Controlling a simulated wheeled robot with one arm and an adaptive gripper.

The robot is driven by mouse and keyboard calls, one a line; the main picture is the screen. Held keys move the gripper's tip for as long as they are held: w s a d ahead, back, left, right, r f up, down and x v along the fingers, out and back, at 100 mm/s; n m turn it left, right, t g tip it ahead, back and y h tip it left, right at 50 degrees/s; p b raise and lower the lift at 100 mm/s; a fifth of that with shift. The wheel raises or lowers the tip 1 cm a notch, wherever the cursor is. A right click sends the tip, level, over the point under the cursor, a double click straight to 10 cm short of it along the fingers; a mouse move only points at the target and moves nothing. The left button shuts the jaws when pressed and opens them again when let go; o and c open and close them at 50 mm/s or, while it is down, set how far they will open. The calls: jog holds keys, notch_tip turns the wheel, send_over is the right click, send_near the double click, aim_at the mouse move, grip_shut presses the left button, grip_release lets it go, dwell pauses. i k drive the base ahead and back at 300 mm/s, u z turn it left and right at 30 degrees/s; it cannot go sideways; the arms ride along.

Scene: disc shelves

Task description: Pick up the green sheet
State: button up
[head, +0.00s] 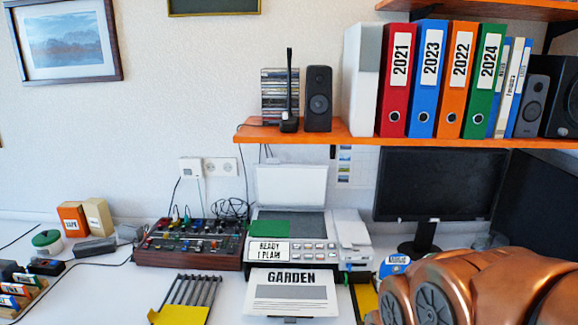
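The green sheet (269,228) lies flat at the left front of the scanner glass of a printer (318,222). The printer's white lid (290,186) stands open behind the glass. The sheet's front edge borders a panel reading "READY 1 PLAIN" (268,252). Copper-coloured links of my arm fill the lower right, to the right of the printer. My gripper's fingers do not show, so its state and any hold on a thing are hidden.
A printed "GARDEN" page (291,291) lies in front of the printer. A mixing console (190,243) stands to its left and a dark monitor (437,185) to its right. An orange shelf (290,133) with speakers and binders hangs above the printer.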

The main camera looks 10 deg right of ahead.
aim_at(258, 228)
jog(key=u, duration=0.95)
jog(key=k, duration=1.2)
jog(key=u, duration=1.35)
jog(key=i, duration=2.45)
jog(key=z, duration=0.65)
jog(key=i, duration=1.15)
jog(key=z, duration=1.75)
jog(key=i, duration=0.7)
jog(key=z, duration=0.55)
